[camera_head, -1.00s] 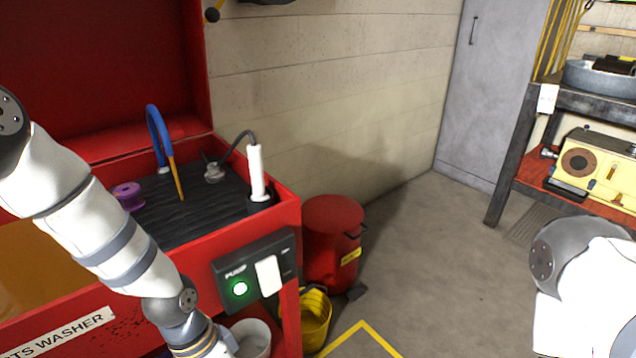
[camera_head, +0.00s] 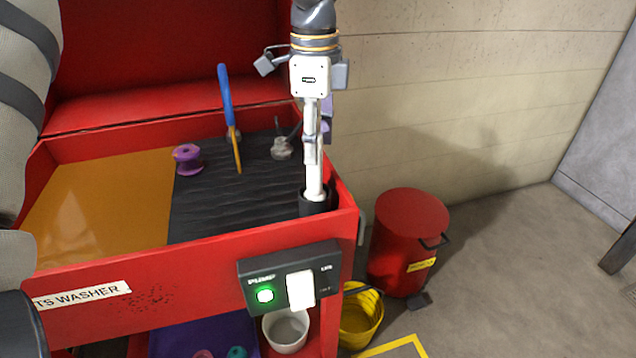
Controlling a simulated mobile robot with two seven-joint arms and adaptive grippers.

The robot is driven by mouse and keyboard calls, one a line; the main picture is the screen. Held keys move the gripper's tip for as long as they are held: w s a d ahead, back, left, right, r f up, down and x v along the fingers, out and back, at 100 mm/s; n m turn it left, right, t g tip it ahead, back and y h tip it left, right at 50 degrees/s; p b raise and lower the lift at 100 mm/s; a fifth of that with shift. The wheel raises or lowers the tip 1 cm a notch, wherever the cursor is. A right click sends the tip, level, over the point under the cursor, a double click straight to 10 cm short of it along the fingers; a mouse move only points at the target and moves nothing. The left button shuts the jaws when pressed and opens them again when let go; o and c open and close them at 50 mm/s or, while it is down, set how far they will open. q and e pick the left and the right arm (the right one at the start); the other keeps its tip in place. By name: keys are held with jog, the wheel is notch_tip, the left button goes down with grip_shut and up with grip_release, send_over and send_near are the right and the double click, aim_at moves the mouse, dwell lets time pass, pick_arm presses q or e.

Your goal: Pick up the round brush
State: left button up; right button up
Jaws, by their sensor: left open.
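The round brush (camera_head: 315,183) appears as a white upright handle standing in a black cup (camera_head: 315,206) at the front right corner of the red parts washer. Its lower end is hidden inside the cup. My left gripper (camera_head: 314,118) points down directly over the handle, in line with it. It is open, and its fingers are partly hidden behind the white wrist part. I cannot tell whether they touch the handle. My right gripper is out of view.
The red washer's front rim (camera_head: 200,250) and raised lid surround the work area. A purple spool (camera_head: 187,158), a blue hose (camera_head: 226,95) and a grey fitting (camera_head: 281,148) are on or over the black mat. A red bin (camera_head: 405,245) stands right of the washer.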

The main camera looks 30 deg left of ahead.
aim_at(315, 169)
pick_arm(q)
jog(key=f, duration=0.5)
jog(key=shift+s+d+f, duration=0.15)
jog(key=shift+s+f, duration=0.15)
grip_shut()
